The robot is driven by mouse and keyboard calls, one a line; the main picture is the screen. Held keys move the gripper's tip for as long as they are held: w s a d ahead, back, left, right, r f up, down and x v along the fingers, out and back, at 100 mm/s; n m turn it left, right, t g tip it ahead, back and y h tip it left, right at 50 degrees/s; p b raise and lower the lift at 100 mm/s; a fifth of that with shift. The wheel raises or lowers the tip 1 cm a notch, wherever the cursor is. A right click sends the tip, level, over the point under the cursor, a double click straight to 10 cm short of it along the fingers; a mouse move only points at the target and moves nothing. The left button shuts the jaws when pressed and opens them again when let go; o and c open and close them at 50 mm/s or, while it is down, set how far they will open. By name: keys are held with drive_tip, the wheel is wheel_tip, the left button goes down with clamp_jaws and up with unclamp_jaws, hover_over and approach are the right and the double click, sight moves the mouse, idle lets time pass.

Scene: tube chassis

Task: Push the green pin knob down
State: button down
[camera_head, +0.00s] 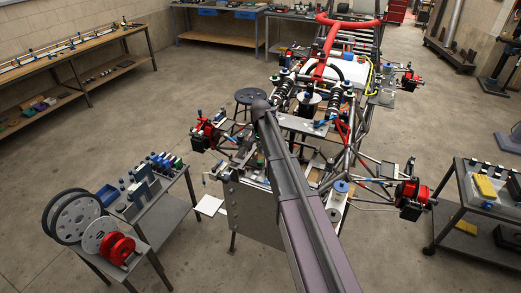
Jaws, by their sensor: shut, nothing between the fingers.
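My arm reaches from the bottom edge up over the front of the tube chassis (326,62), and its dark rounded joint is above the near frame. My gripper cannot be made out; the arm and the crowded parts below its joint hide that area. The chassis has red tubes at the back, dark tubes nearer, and red hub units at its corners. Several small knobs and fittings sit on it, but they are too small for me to tell which one is the green pin knob.
A small table with reels (70,218) and a bench with small parts (147,200) stand at the left. A cart (452,212) stands at the right. A round stool (250,96) is beside the chassis. Long workbenches line the walls. The floor between is clear.

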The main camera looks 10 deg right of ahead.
sight(260, 162)
wheel_tip(260, 162, up, 9)
drive_tip(key=p, duration=0.8)
drive_tip(key=shift+f, duration=0.1)
drive_tip(key=shift+s+f, duration=0.1)
idle(0.5)
